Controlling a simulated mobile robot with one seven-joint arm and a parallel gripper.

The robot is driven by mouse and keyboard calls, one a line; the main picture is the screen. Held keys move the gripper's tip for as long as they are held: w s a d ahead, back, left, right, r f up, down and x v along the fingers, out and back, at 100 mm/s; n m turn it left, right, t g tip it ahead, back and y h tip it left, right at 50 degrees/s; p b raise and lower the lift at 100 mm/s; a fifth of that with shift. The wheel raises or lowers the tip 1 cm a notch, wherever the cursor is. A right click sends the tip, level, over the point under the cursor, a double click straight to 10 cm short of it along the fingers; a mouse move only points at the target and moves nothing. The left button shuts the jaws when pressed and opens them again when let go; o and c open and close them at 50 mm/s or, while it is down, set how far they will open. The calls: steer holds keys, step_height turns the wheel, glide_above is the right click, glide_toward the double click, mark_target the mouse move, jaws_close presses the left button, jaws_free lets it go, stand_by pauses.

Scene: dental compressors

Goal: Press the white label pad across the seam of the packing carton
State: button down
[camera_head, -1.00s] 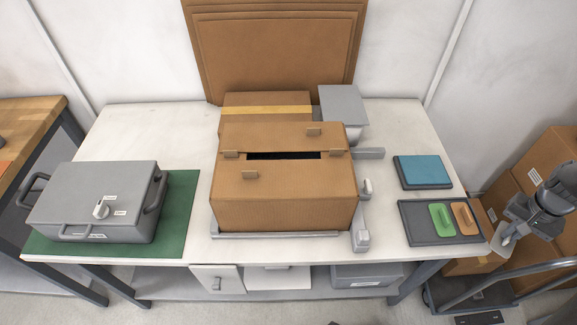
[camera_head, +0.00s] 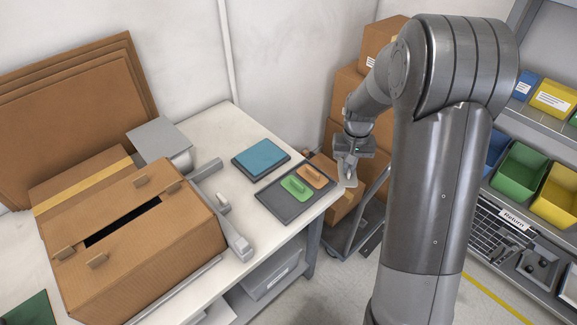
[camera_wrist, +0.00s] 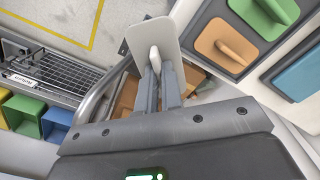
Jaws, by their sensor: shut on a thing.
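My gripper (camera_head: 350,168) is at the right end of the table, just off the edge of the dark pad tray. It is shut on the white label pad (camera_wrist: 151,42), held by its raised grip; the pad's pale plate also shows below the fingers in the head view (camera_head: 348,182). The packing carton (camera_head: 150,250) stands on the table at the left of the head view. Its top flaps are nearly closed, with a dark open seam (camera_head: 122,222) between them and small tan blocks on top. The gripper is well to the right of the carton.
The dark tray (camera_head: 270,205) holds a green pad (camera_head: 296,187) and an orange pad (camera_head: 312,176). A teal pad (camera_head: 260,158) lies behind it. A grey rail (camera_head: 237,240) runs along the carton's right side. Stacked cartons (camera_head: 345,110) stand beyond the table; bins (camera_head: 517,172) are on the right.

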steer(key=shift+w+a+r, duration=0.1)
steer(key=shift+w+r, duration=0.15)
steer(key=shift+w, duration=0.05)
steer(key=shift+w+a+r+m, duration=0.35)
steer(key=shift+w+r, duration=0.25)
steer(key=shift+w, duration=0.05)
steer(key=shift+w+a+r+m, duration=0.3)
steer(key=shift+w+r+m, duration=0.05)
steer(key=shift+w+r, duration=0.25)
steer(key=w+a+r, duration=0.2)
steer(key=a+r, duration=0.1)
steer(key=a, duration=0.2)
steer(key=n, duration=1)
glide_toward(116, 211)
steer(key=s+d+r, duration=0.1)
steer(key=s+d, duration=0.1)
steer(key=d, duration=0.1)
steer(key=shift+s+a+f, duration=0.1)
steer(key=shift+f, duration=2.9)
steer(key=shift+f, duration=0.6)
steer(key=shift+f, duration=0.1)
